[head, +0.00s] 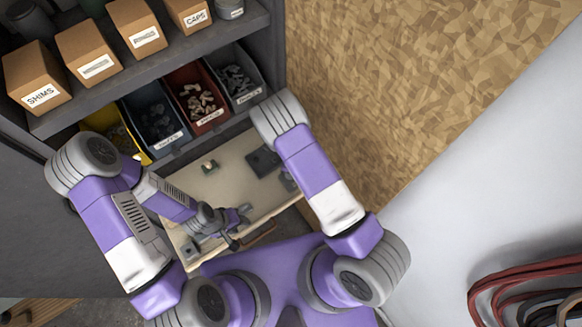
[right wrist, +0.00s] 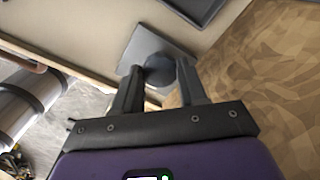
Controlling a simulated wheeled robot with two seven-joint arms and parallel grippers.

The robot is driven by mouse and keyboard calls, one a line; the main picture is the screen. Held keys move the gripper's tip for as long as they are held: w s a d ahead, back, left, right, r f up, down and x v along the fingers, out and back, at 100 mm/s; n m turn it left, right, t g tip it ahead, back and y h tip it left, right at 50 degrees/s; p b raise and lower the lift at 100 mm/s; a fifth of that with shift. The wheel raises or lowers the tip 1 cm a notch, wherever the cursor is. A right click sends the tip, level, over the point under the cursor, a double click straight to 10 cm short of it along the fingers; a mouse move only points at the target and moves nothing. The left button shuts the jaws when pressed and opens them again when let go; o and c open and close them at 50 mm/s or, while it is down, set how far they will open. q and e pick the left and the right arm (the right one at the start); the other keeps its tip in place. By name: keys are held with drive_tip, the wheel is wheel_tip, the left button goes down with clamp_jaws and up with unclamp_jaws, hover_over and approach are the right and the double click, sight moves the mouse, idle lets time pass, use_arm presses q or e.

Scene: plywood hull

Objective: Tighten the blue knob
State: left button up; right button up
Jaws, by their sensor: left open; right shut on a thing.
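A round, dark grey-blue knob (right wrist: 160,70) sits on a square grey plate (right wrist: 148,44) near the edge of the bench top. In the right wrist view my right gripper (right wrist: 159,78) is shut on the knob, one finger on each side. Its colour looks dull, so I cannot be sure it is the blue one. In the head view my right arm hides this gripper and the knob; part of a grey plate (head: 287,181) shows beside the arm. My left gripper (head: 243,223) is open and empty above the front part of the bench.
Shelves with labelled boxes and bins (head: 197,97) stand behind. A chipboard wall (head: 400,80) rises on the right.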

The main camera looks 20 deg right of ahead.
drive_tip(key=m+p, duration=0.1)
drive_tip(key=m, duration=0.2)
drive_tip(key=shift+w+r+m, duration=0.1)
drive_tip(key=shift+r+m, duration=0.05)
drive_tip(key=shift+m, duration=0.25)
drive_tip(key=m+p, duration=0.1)
drive_tip(key=m, duration=0.2)
drive_tip(key=shift+m, duration=0.3)
drive_tip(key=m+p, duration=0.1)
drive_tip(key=m, duration=0.4)
drive_tip(key=shift+w+m, duration=0.1)
drive_tip(key=shift+m, duration=0.6)
drive_tip(key=o, duration=1.1)
drive_tip(key=shift+c, duration=0.2)
